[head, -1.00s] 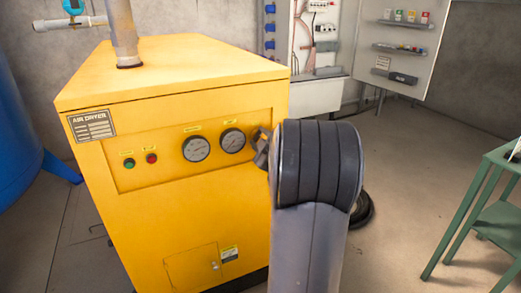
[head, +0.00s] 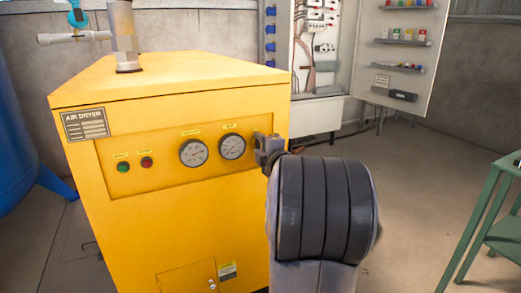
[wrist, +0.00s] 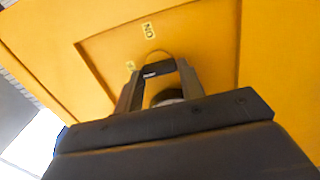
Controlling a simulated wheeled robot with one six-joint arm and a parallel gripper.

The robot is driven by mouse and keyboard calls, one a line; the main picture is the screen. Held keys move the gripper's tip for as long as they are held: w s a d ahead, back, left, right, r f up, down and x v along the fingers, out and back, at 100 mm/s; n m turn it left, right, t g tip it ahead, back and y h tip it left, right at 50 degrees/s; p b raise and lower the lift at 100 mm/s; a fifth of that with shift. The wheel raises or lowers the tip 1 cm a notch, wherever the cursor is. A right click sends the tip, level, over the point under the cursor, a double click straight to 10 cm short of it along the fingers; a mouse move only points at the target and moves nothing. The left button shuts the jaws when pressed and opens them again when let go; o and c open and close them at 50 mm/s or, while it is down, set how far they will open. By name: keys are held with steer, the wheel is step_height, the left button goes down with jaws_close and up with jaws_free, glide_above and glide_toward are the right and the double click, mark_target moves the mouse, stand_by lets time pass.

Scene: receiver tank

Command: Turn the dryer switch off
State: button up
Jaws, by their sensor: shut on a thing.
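The yellow air dryer (head: 180,225) has a recessed front panel with two gauges and a green and a red button. My gripper (head: 263,146) is at the right end of this panel, beside the right gauge, and hides the dryer switch in the head view. In the wrist view the switch shows as a short black handle (wrist: 158,69) on a round base against the yellow panel. My gripper (wrist: 160,75) is shut on the handle, with a finger on each side. An "ON" label (wrist: 148,30) is above the handle, and a second, unreadable label (wrist: 131,66) is to its left.
A grey pipe (head: 124,38) rises from the dryer's top. A blue tank (head: 15,150) stands at the left. An open electrical cabinet (head: 320,50) is behind. A green table (head: 490,215) is at the right, with clear floor between it and the dryer.

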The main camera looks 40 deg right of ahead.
stand_by(0.4)
steer(key=o, duration=0.7)
steer(key=p+v, duration=0.2)
steer(key=v, duration=0.8)
steer(key=shift+s+a, duration=0.2)
steer(key=shift+s, duration=0.15)
